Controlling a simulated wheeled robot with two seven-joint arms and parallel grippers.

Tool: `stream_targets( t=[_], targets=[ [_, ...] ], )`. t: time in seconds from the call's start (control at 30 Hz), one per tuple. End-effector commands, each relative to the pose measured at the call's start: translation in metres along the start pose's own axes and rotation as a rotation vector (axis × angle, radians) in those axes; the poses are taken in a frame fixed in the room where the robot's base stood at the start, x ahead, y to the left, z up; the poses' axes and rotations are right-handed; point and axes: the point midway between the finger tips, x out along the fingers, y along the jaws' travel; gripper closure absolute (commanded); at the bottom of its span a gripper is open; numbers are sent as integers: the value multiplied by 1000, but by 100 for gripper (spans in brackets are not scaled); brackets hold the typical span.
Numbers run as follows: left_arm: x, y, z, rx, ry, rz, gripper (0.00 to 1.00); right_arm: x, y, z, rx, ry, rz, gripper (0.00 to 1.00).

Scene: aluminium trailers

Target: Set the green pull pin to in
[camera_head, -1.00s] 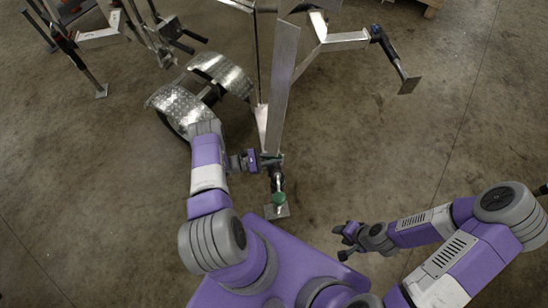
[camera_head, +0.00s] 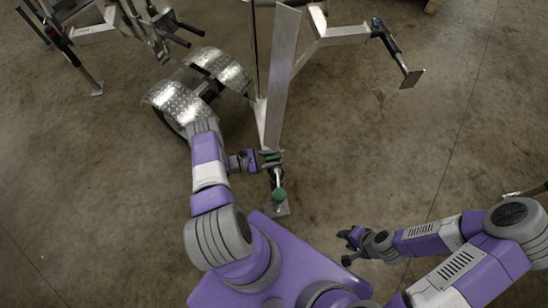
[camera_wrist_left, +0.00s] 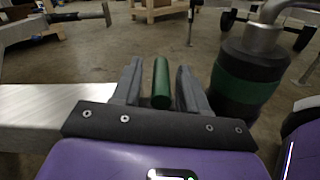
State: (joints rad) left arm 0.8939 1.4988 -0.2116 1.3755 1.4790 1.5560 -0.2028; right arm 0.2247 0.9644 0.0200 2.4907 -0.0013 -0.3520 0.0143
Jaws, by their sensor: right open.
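The green pull pin (camera_wrist_left: 161,83) is a short green cylinder standing between the two grey fingers of my left gripper (camera_wrist_left: 161,78) in the left wrist view. A narrow gap shows on each side of the pin, so the fingers are open around it. In the head view my left gripper (camera_head: 268,158) is at the trailer's jack, at the near end of the aluminium beam (camera_head: 280,80), and largely hides the pin. How far the pin sits in its hole is hidden. My right gripper (camera_head: 348,246) is open and empty, away from the trailer.
A black jack tube with a green band (camera_wrist_left: 245,80) stands close right of my left fingers. A green round knob (camera_head: 279,194) sits above the jack's foot plate. A wheel with a chequered fender (camera_head: 175,102) lies beyond my left arm.

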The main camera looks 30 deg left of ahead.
Motion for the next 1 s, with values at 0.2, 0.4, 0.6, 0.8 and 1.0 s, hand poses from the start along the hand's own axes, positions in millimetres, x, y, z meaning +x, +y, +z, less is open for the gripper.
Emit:
stream_targets(
  t=[0.2,0.4,0.6,0.8,1.0],
  targets=[
    [0,0,1,-1,-4,-1,57,0,0,0,0,0,0,57],
    [-14,1,1,0,-2,2,57,-2,0,0,0,0,0,57],
    [-48,1,1,0,-1,3,57,-4,-2,0,0,0,0,57],
    [-71,0,1,0,-2,2,57,-5,-2,0,0,0,0,57],
    [-76,0,1,0,-3,-2,57,-5,-2,0,0,0,0,57]
  ],
)
